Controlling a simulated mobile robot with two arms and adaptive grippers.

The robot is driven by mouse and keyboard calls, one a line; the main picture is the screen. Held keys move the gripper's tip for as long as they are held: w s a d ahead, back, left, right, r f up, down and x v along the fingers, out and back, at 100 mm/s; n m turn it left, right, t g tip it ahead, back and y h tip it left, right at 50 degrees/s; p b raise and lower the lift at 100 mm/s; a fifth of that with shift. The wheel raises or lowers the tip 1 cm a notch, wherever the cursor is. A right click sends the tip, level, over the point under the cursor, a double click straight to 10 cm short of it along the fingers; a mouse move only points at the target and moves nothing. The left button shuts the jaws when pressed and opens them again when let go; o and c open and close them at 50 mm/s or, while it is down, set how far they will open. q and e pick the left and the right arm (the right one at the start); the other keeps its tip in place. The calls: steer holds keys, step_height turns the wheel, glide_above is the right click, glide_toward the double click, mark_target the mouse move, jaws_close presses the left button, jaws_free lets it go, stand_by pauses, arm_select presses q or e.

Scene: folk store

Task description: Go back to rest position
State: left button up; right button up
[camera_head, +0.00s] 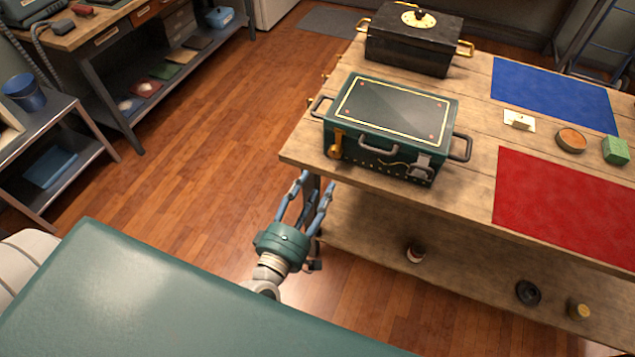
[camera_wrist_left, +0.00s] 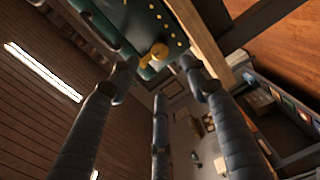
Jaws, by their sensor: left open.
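My left gripper (camera_head: 305,195) is open and empty, with its fingers pointing up beside the left end of the wooden table (camera_head: 305,150). It is just below and in front of the green box (camera_head: 392,110), which has dark handles, a brass fitting and a closed lid. In the left wrist view, the spread fingers (camera_wrist_left: 160,80) show with nothing between them. The green box (camera_wrist_left: 135,25) and its brass fitting (camera_wrist_left: 155,53) are seen beyond the fingertips. My right gripper is not in view.
A black box (camera_head: 415,45) stands at the back of the table. A blue mat (camera_head: 555,90), a red mat (camera_head: 565,200), a round tin (camera_head: 571,140) and a green block (camera_head: 615,151) lie to the right. Items sit on the lower shelf (camera_head: 460,270). The wooden floor (camera_head: 200,150) at left is clear.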

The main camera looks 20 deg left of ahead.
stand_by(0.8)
arm_select(q)
steer(key=s+f+m+g, duration=0.3)
steer(key=s+f, duration=0.1)
steer(key=f, duration=0.6)
steer(key=s+d+f+m+g+h, duration=0.15)
steer(key=s+f+m, duration=0.25)
steer(key=f, duration=0.7)
steer(key=s+f+m+g, duration=0.3)
steer(key=s+f+g, duration=0.1)
steer(key=f, duration=0.6)
steer(key=s+a+f+m+g, duration=0.2)
steer(key=s+f, duration=0.4)
steer(key=s, duration=0.3)
steer(key=s+a+f+m+g+y, duration=0.1)
steer(key=s+a+f+m+g, duration=0.2)
steer(key=s+f, duration=0.3)
steer(key=s+a+f+m+g+y, duration=0.1)
steer(key=s+f, duration=0.5)
steer(key=s, duration=0.6)
steer(key=a+m+g, duration=0.1)
steer(key=m+g, duration=0.1)
steer(key=shift+a+m, duration=0.2)
steer(key=shift+m, duration=0.1)
